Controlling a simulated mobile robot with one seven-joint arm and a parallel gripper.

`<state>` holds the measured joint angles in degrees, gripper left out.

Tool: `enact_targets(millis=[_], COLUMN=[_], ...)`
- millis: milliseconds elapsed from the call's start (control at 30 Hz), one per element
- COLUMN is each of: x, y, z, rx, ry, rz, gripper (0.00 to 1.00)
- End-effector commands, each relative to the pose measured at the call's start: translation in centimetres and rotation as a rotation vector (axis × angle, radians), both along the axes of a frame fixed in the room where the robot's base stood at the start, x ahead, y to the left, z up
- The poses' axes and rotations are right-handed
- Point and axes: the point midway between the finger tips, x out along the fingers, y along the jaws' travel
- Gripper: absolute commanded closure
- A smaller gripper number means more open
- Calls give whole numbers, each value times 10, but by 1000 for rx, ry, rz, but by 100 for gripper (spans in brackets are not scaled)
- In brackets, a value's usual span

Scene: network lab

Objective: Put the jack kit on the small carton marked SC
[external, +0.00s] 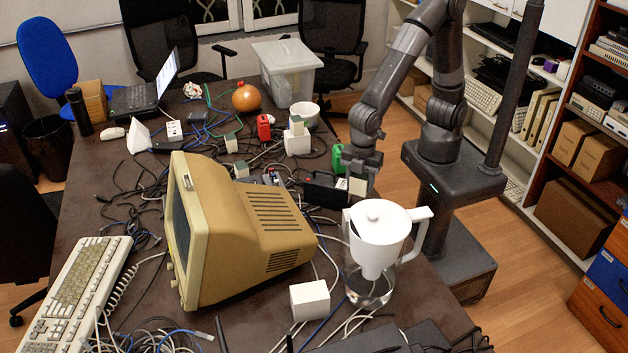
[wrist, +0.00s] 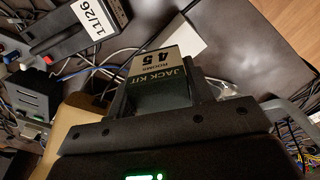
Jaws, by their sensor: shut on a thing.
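My gripper (wrist: 168,88) is shut on the jack kit (wrist: 165,72), a small dark green and cream block whose label reads JACK KIT 45. In the external view the kit (external: 357,186) shows below the fingers, to the right of a black box. I cannot read an SC marking on any carton. A plain white carton (external: 309,300) stands at the front of the table. Another white carton (external: 297,144) stands farther back with a small block on it. In the wrist view a pale flat-faced object (wrist: 186,38) lies just beyond the kit, partly hidden by it.
The black box (external: 325,190) is labelled 11/26 in the wrist view (wrist: 80,35). A beige monitor (external: 240,230) stands to the left, and a white pitcher-like appliance (external: 380,235) stands in front of my gripper. Cables cover much of the table. Similar small blocks (external: 231,143) stand farther back.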

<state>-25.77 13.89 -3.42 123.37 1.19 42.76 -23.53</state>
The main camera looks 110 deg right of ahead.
Motion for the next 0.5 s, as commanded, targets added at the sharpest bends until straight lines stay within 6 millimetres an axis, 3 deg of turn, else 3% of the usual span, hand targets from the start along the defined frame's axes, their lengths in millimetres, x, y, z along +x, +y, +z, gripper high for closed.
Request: enact_targets(millis=[200, 367, 500], x=[4, 4, 4], y=[28, 31, 31], z=[-17, -26, -47], rx=[0, -1, -1], ry=[0, 2, 3], rz=[0, -1, -2], gripper=[78, 78, 78])
